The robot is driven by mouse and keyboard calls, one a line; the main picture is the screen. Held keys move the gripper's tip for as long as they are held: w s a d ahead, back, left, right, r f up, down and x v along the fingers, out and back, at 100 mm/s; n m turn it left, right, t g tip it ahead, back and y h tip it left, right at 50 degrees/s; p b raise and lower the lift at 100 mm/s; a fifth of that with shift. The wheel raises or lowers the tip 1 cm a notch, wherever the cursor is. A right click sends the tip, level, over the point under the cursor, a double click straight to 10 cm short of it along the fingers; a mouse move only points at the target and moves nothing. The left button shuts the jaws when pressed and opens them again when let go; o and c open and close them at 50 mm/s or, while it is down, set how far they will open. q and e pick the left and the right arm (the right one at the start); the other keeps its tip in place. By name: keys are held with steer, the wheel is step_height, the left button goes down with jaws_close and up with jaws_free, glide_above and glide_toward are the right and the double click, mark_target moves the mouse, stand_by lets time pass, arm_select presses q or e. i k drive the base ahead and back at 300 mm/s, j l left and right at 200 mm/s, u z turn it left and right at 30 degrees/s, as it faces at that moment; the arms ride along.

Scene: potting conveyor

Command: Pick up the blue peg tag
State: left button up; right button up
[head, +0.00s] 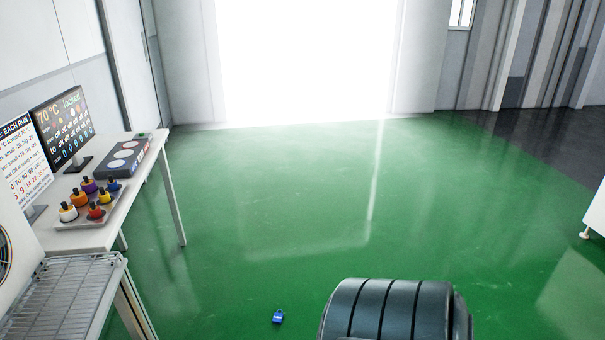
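A small blue object (278,316), which looks like the blue peg tag, lies on the green floor near the bottom of the head view. It has a small dark part at its top; its details are too small to read.
A white table (82,236) at left bears a tray of colored, dark-topped pieces (96,204), a dark box with pale discs (122,158), and a screen (64,126). A wire rack (66,300) stands nearer. The green floor (290,210) is mostly clear.

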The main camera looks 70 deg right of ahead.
mark_target(277, 319)
steer(key=l+z, duration=0.2)
steer(key=l, duration=0.15)
steer(key=i+l+z, duration=0.2)
steer(key=l+z, duration=0.2)
steer(key=l, duration=0.25)
steer(key=i+l, duration=0.15)
steer(key=l, duration=0.25)
steer(key=i+l+z, duration=0.1)
steer(key=l, duration=0.3)
steer(key=i+l, duration=0.2)
steer(key=l, duration=0.2)
steer(key=i+l, duration=0.15)
steer(key=l, duration=0.2)
steer(key=l+z, duration=0.05)
